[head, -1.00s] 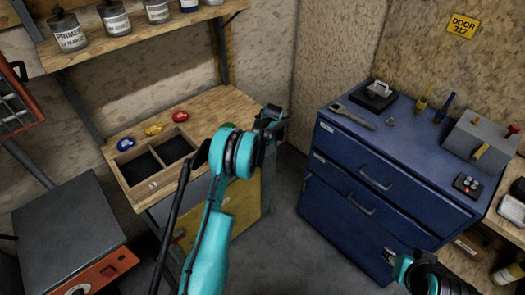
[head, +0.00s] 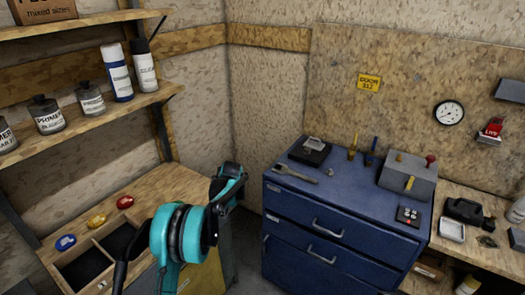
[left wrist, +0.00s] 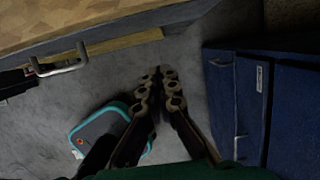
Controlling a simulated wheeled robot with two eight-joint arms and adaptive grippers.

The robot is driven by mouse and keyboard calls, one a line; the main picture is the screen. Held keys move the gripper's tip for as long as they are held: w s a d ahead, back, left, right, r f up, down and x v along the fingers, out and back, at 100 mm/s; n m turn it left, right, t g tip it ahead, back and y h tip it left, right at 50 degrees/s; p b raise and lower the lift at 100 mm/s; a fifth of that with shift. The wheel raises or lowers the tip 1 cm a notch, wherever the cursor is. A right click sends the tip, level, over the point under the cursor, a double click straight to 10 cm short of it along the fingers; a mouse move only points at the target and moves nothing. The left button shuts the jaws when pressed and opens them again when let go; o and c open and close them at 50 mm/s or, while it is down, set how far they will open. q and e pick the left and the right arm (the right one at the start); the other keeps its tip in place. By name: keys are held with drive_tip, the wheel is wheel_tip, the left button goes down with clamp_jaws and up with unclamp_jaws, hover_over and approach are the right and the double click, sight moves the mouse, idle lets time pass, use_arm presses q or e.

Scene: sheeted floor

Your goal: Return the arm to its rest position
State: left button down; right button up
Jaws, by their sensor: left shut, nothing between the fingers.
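My left arm, teal and black, rises from the bottom of the head view, between the wooden bench and the blue drawer cabinet. My left gripper (head: 231,170) is at its far end, seen small and partly hidden by the wrist. In the left wrist view the fingers of the left gripper (left wrist: 159,82) are together and empty, pointing over the bare grey floor (left wrist: 205,70). Nothing touches them. My right arm and gripper are not in view.
The wooden bench (head: 150,190) with a divided tray is on the left. The blue drawer cabinet (head: 310,225) stands right of the gripper, with tools and a grey box (head: 407,176) on top. A shelf (head: 90,118) with bottles hangs above the bench.

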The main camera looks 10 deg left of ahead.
use_arm(q)
drive_tip(key=s+d+r+n+t, duration=0.1)
drive_tip(key=s+d+r+n, duration=0.15)
drive_tip(key=s+r, duration=0.3)
drive_tip(key=s+d+r+n+t+h, duration=0.1)
drive_tip(key=s+d+r+n, duration=0.1)
drive_tip(key=s+r+n, duration=0.3)
drive_tip(key=s+d+r+n+t, duration=0.1)
drive_tip(key=s+d+r+n, duration=0.15)
drive_tip(key=s+r, duration=0.35)
drive_tip(key=s+d+n+t, duration=0.1)
drive_tip(key=s+d+n, duration=0.1)
drive_tip(key=s+n, duration=0.4)
drive_tip(key=s+d+n+t+h, duration=0.1)
drive_tip(key=s+n, duration=0.5)
drive_tip(key=s, duration=0.7)
drive_tip(key=shift+d+f+t+h, duration=0.25)
drive_tip(key=shift+d+t, duration=0.35)
drive_tip(key=shift+d, duration=0.35)
